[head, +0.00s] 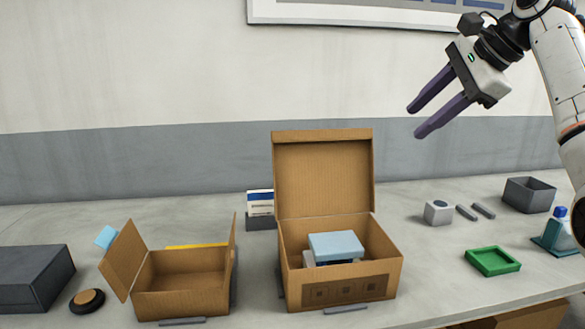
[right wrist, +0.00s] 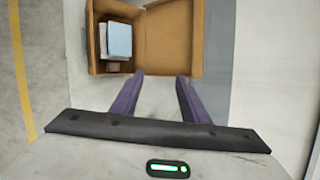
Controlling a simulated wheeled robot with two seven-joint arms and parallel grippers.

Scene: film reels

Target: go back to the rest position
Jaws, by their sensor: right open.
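My right gripper (head: 418,121) is raised high at the upper right in the head view, in front of the wall. Its two purple fingers are apart with nothing between them. In the right wrist view the open fingers (right wrist: 158,78) reach toward the large open cardboard box (right wrist: 150,72), which is some distance off. In the head view this box (head: 282,290) stands on the table with its lid up. A light blue box (head: 336,245) lies inside on top of other pale items. My left gripper is not in view.
A smaller open cardboard box (head: 180,304) stands to the left, near a dark grey box (head: 30,280) and a round black piece (head: 87,301). A green tray (head: 492,262), a small grey block (head: 438,212) and a grey bin (head: 529,195) are at the right. Free table lies between.

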